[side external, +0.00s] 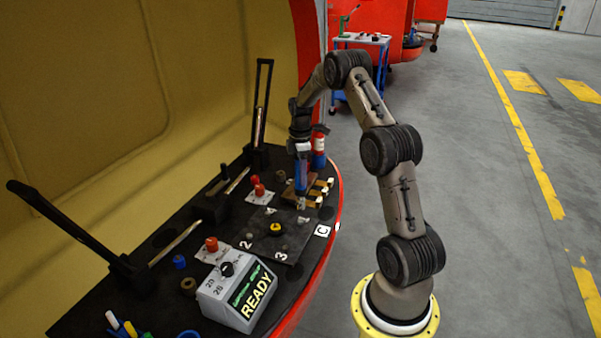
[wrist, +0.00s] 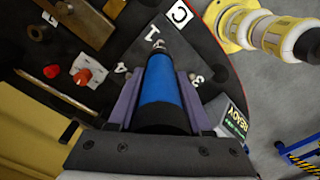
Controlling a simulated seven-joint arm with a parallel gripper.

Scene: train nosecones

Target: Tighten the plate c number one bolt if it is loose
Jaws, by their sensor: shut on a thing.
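My gripper (wrist: 160,78) is shut on a blue and black cylindrical tool (wrist: 158,95), with a purple finger on each side. In the side view my gripper (side external: 301,162) holds the tool (side external: 301,180) roughly upright, tip down, at the far right part of dark plate C (side external: 262,228). The tool's tip is close to the white "1" mark (wrist: 152,33) in the wrist view. I cannot tell whether it touches the number one bolt, which the tip largely hides. The "C" label (side external: 322,231) lies beside the plate.
A grey box reading READY (side external: 237,293) stands near the plate. Red knobs (side external: 257,187) and brass-coloured blocks (side external: 321,191) lie around it. Tall black levers (side external: 75,225) rise at the left and back.

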